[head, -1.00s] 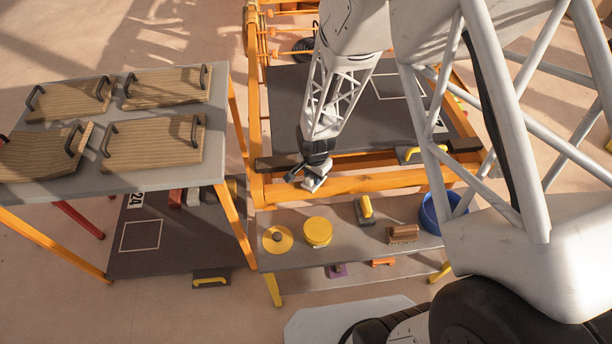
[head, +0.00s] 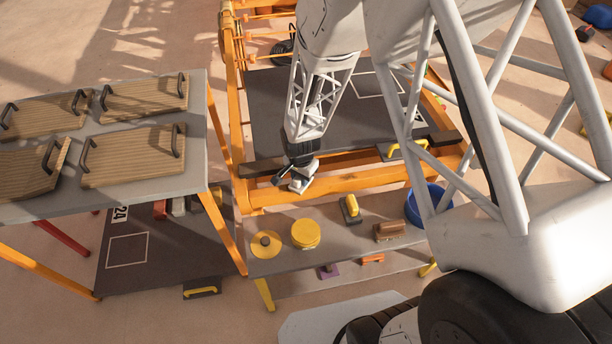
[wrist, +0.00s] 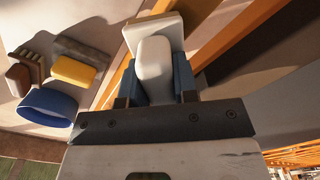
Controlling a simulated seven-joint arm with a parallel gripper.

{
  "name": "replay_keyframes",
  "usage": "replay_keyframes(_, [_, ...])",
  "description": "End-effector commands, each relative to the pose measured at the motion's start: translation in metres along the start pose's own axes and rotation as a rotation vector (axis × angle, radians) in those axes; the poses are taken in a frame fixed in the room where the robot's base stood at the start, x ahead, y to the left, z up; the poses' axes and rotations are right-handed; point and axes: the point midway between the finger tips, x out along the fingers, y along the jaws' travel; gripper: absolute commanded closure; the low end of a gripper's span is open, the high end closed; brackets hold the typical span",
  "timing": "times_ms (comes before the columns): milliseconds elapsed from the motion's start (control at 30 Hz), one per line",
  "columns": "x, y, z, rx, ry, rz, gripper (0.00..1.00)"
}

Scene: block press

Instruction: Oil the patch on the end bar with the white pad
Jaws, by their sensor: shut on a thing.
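My gripper (head: 300,170) is shut on the white pad (head: 302,184), at the near left of the orange press frame. In the wrist view, the fingers of my gripper (wrist: 156,78) clasp the pad's rounded white grip (wrist: 154,62), and its flat pale plate (wrist: 150,32) lies beyond. The orange end bar (head: 370,180) runs across the near side of the frame. The pad appears over or beside its left part; I cannot tell whether they touch. I cannot make out the patch; the pad and gripper may hide it.
A low grey shelf (head: 330,246) in front holds a yellow disc (head: 266,245), a round yellow pad (head: 305,233), a yellow-handled tool (head: 351,209), a brown brush (head: 390,231) and a blue bowl (head: 418,205). A table (head: 110,206) with handled wooden boards stands left.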

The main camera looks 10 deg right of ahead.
Motion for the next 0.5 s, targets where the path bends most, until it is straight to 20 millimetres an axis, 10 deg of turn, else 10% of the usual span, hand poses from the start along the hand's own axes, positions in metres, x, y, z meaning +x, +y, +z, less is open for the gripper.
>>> replay_keyframes(500, [-0.001, -0.034, 0.034, -0.002, 0.000, 0.000, 0.95])
